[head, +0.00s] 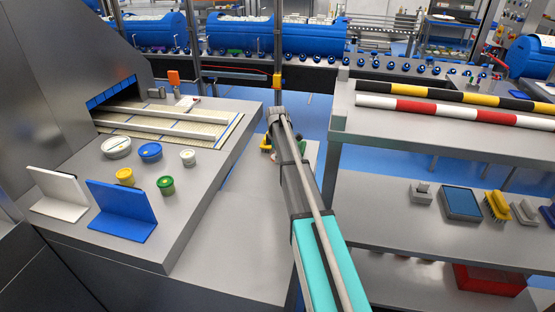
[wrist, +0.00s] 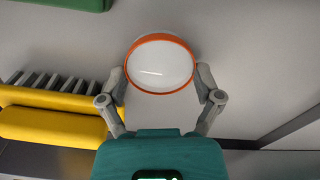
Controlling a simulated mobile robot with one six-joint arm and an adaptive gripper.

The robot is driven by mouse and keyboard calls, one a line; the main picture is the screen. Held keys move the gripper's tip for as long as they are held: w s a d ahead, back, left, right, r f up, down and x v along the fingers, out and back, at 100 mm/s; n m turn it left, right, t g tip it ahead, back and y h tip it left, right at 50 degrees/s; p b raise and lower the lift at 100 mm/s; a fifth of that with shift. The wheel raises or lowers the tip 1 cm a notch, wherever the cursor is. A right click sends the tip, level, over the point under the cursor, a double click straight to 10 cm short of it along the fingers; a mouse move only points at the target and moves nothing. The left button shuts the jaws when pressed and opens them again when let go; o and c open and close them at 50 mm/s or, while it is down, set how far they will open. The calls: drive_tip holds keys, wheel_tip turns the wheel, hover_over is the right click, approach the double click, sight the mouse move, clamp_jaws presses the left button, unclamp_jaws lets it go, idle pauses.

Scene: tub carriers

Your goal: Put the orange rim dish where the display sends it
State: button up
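The orange rim dish (wrist: 160,65) is round and white inside with an orange rim. In the wrist view it sits between the two fingers of my gripper (wrist: 161,80). The fingertips meet the rim on both sides, so my gripper looks shut on it. I cannot tell whether the dish rests on the grey surface beneath or is lifted. In the head view my arm hides the gripper and the dish. A white upright panel (head: 58,193) and a blue upright panel (head: 122,212) stand at the left counter's front. I cannot make out a readable display.
White, blue, yellow and green tubs (head: 166,185) stand on the left counter (head: 215,190), before a slatted opening. A yellow brush (wrist: 55,115) lies left of my gripper. A bench at right carries striped bars (head: 455,108); its lower shelf holds a blue tray (head: 461,203) and brushes.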

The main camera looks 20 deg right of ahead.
drive_tip(key=c, duration=0.5)
drive_tip(key=shift+r, duration=0.15)
wheel_tip(320, 180, up, 2)
drive_tip(key=shift+p, duration=1.15)
drive_tip(key=s+a+r+p, duration=0.2)
drive_tip(key=s+r+p, duration=0.8)
drive_tip(key=s, duration=0.3)
drive_tip(key=shift+s+a+r+p, duration=0.25)
drive_tip(key=shift+s+r+p, duration=0.1)
drive_tip(key=shift+s, duration=0.05)
